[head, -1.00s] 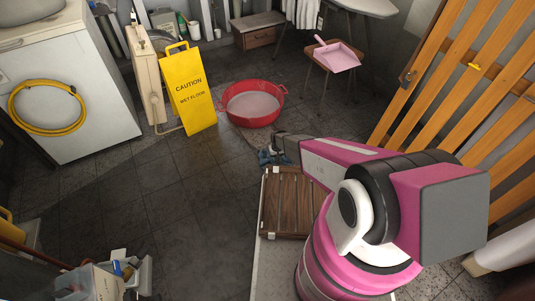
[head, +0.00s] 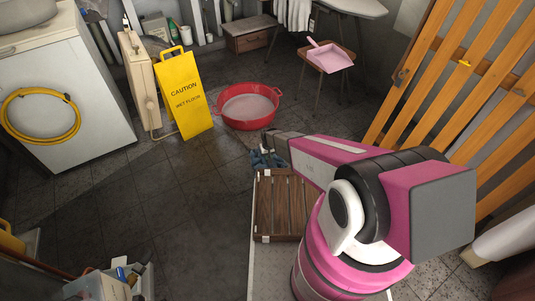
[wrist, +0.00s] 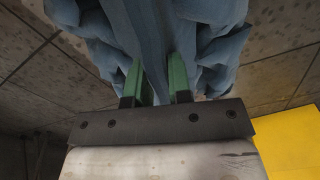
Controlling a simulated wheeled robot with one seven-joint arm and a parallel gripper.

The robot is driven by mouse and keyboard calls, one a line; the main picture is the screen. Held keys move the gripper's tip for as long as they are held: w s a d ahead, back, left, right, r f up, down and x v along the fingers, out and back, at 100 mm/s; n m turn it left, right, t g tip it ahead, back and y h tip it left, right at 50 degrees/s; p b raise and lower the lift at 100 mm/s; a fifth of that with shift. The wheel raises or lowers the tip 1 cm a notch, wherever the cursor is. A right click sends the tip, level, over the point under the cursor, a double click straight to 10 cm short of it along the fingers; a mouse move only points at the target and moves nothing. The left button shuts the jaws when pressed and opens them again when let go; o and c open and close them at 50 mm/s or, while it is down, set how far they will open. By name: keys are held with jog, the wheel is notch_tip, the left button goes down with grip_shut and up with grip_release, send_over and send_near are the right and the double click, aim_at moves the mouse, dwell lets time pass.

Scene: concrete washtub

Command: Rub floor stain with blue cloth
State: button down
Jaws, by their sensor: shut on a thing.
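The blue cloth (head: 258,160) hangs bunched from my gripper (head: 268,150) in the head view, just beyond a slatted wooden crate and below the red basin. In the wrist view the cloth (wrist: 150,35) fills the top, pinched between the two green fingers of my gripper (wrist: 158,82). Bare tiled floor shows behind it. In the head view a darker, wet-looking area of floor (head: 150,205) spreads left of the crate; I cannot tell whether this is the stain. Whether the cloth touches the floor is not clear.
The red basin (head: 271,101) stands beyond my gripper. The yellow caution sign (head: 183,92) stands left of it. The wooden crate (head: 280,205) lies beside my arm. A chair with a pink dustpan (head: 332,58) is at the back right. Open floor lies left.

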jog(key=shift+r, duration=1.4)
